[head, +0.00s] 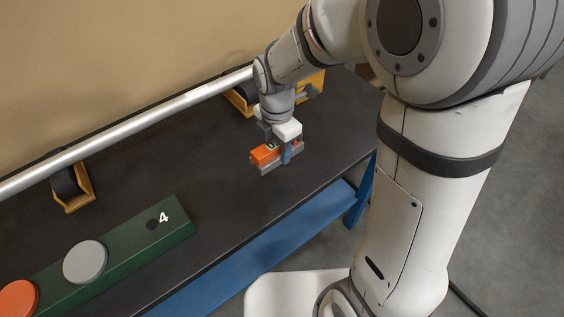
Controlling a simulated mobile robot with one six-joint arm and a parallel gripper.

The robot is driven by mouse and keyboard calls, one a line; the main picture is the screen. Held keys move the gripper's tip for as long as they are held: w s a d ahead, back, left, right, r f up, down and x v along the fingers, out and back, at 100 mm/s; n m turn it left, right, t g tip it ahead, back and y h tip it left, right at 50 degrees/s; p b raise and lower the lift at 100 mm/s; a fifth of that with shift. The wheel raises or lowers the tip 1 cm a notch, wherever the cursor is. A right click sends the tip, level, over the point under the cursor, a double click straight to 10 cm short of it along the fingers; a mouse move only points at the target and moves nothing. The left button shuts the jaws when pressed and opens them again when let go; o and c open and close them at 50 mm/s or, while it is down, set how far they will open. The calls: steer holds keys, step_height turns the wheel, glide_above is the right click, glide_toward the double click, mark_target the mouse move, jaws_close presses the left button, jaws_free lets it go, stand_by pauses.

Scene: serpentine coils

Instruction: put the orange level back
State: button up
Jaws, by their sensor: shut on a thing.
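The orange level (265,154) is a short orange block with a small green patch on top. It is held at the far right part of the dark bench top. My gripper (284,150) points down and is shut on the level, with a blue-grey finger showing on its near side. A grey edge shows along the level's lower side. I cannot tell whether the level touches the bench or hangs just above it.
A long silver tube (130,122) lies across yellow cradles (78,204) along the back of the dark bench (225,200). A green block (120,252) marked 4 carries a grey disc (85,262) and an orange disc (18,298) at front left. The bench between is clear.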

mark_target(280, 174)
step_height(280, 174, down, 4)
steer(key=shift+w+d+r, duration=0.1)
steer(key=shift+w, duration=0.05)
steer(key=shift+f, duration=1.95)
steer(key=shift+f, duration=0.15)
steer(key=o, duration=1.2)
steer(key=shift+c, duration=0.2)
